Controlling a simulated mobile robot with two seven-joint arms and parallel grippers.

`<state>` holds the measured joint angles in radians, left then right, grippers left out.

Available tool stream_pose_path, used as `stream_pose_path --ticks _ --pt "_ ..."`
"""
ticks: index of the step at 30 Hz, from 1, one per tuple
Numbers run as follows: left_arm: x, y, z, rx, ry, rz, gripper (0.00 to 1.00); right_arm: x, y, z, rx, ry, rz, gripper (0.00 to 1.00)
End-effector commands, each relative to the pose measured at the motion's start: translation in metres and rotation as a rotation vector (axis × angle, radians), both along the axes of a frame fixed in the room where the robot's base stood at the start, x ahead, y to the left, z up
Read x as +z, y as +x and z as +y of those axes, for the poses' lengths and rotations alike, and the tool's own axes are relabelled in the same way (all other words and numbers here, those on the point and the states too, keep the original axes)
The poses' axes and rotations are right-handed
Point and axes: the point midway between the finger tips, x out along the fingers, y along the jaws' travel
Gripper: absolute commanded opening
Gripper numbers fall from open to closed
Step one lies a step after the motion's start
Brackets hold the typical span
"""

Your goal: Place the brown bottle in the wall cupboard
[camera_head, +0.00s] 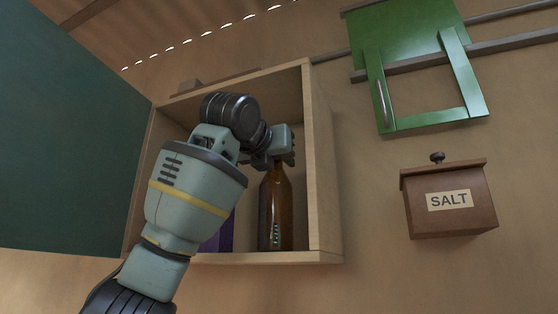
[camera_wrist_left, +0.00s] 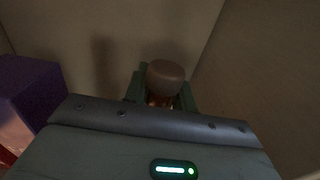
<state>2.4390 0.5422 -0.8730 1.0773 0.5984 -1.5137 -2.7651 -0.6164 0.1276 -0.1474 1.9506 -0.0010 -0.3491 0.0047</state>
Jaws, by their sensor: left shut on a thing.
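The brown bottle (camera_head: 275,212) stands upright inside the open wall cupboard (camera_head: 322,165), near its right side wall and low in the cupboard. My left gripper (camera_head: 277,160) reaches into the cupboard and is shut on the bottle's neck. In the left wrist view the bottle's rounded cap (camera_wrist_left: 165,77) shows between the two fingers (camera_wrist_left: 163,95). The bottle's base is close to the cupboard floor; I cannot tell whether it touches. My right gripper is not in view.
A purple box (camera_head: 222,235) stands in the cupboard left of the bottle, partly behind my arm; it also shows in the left wrist view (camera_wrist_left: 28,92). The dark green door (camera_head: 65,140) is swung open left. A salt box (camera_head: 450,203) and green rack (camera_head: 420,60) hang right.

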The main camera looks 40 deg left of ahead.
Motion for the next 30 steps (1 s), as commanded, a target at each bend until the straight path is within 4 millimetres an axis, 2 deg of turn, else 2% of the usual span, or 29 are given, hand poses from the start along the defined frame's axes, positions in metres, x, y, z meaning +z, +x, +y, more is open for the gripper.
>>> stream_pose_path --ticks 8,9,13,25,30 --pt "-0.002 -0.001 0.000 -0.001 0.001 -0.004 0.00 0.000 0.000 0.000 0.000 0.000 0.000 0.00" --pt "-0.002 -0.001 0.000 -0.001 0.001 -0.002 0.31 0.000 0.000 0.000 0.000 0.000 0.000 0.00" --pt "-0.002 0.000 0.000 -0.001 0.000 -0.001 0.48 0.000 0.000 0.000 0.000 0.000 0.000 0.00" --pt "0.001 -0.001 0.000 0.000 0.000 -0.001 0.48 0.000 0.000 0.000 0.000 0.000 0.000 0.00" --pt "0.001 -0.026 -0.008 -0.001 0.002 -0.004 0.48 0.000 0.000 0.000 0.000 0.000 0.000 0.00"
